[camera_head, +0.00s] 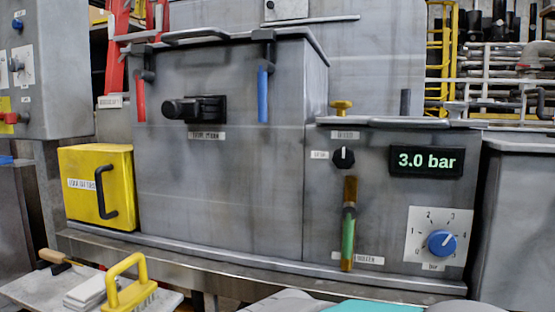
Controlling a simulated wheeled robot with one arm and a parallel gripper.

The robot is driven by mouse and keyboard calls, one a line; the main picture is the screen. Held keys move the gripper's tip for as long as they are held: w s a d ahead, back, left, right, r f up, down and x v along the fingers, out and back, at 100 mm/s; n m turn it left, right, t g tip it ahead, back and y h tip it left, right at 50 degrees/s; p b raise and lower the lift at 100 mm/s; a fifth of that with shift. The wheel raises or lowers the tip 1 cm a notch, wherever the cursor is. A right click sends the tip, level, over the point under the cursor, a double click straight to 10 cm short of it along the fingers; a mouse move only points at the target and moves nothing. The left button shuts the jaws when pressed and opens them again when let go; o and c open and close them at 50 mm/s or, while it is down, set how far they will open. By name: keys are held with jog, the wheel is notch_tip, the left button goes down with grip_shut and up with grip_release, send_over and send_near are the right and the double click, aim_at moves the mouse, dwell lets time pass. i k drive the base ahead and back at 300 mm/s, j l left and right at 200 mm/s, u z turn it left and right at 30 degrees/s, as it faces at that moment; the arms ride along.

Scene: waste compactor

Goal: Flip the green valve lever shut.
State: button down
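The green valve lever (348,240) is on the front of the lower right grey cabinet (400,255). It points straight down, roughly in line with the brass-coloured vertical pipe (350,190) above it. A label near its lower end is partly covered by it. My gripper is not in view. Only rounded grey and teal parts, probably of my arm, show at the bottom edge, below and apart from the lever.
Right of the lever are a display (427,161) reading 3.0 bar and a blue dial (441,243). A black knob (343,157) is above it. Left are a large grey cabinet (225,180), a yellow box (97,187) and a yellow-handled brush (128,290). No object blocks the lever's front.

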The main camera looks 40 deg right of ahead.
aim_at(349, 210)
jog(key=z, duration=1.3)
jog(key=l, duration=0.1)
